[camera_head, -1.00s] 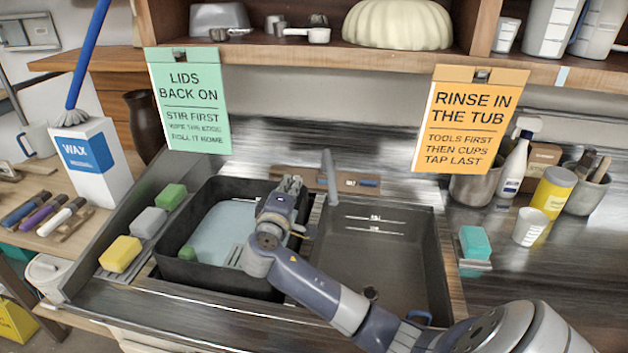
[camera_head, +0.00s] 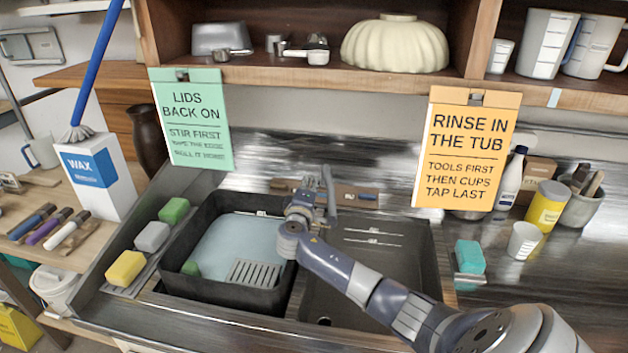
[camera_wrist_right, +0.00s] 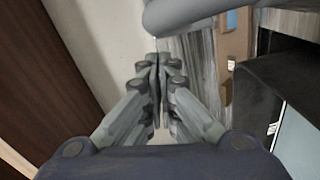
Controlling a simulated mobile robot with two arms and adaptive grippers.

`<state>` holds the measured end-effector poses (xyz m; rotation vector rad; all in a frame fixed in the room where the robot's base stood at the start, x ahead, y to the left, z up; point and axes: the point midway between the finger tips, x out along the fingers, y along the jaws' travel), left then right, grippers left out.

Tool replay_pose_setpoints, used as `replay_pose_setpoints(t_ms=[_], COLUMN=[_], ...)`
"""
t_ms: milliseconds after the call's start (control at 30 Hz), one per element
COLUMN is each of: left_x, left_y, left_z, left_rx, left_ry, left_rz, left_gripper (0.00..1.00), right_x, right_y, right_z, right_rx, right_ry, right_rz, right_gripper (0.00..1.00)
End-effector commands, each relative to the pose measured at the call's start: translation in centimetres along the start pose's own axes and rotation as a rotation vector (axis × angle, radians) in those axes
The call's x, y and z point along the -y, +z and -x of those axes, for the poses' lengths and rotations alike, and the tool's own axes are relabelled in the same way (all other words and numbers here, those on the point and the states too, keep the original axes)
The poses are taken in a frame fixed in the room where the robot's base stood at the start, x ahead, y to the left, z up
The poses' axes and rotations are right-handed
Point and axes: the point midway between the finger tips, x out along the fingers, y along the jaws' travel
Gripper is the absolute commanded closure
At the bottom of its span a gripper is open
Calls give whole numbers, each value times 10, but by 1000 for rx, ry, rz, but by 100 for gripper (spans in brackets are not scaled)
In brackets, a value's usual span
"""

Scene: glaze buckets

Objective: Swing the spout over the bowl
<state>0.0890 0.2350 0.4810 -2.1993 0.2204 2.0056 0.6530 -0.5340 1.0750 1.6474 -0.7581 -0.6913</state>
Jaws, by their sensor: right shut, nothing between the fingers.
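The grey spout (camera_head: 328,192) rises at the back of the double sink, close to the divider between its two basins. My right gripper (camera_head: 306,184) is shut and empty, just left of the spout in the head view. In the right wrist view the closed fingertips (camera_wrist_right: 155,60) point toward a thick grey pipe (camera_wrist_right: 200,10), which looks like the spout; I cannot tell whether they touch it. The left basin (camera_head: 180,274) is dark with pale blue inside and a slotted grate. The right basin (camera_head: 390,262) looks empty, partly hidden by my arm. My left gripper is out of view.
Sponges (camera_head: 152,237) line the sink's left side, and a teal sponge (camera_head: 469,256) sits at its right. A green sign (camera_head: 191,120) and an orange sign (camera_head: 466,150) hang above the sink. An upturned cream bowl (camera_head: 395,45) stands on the shelf.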

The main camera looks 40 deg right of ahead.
Motion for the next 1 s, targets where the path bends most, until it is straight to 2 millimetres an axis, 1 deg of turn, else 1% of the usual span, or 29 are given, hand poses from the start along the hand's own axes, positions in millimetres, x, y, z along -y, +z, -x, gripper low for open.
replay_pose_setpoints(t_ms=[33, 133, 567, 767, 1000], left_x=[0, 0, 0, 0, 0], left_y=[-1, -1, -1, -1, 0], left_z=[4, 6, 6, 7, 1], left_rx=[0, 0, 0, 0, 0], left_ry=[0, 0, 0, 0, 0], left_rz=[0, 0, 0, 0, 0], left_gripper=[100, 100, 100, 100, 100], right_x=[-1, 0, 1, -1, -5], right_y=[4, 8, 12, 28, 50], right_z=[-1, -2, -2, -3, -6], right_rx=[0, -1, -8, -86, -216], right_ry=[-1, -1, -2, -18, -42], right_rz=[2, 1, 2, 9, 14], right_gripper=[100, 100, 100, 100, 100])
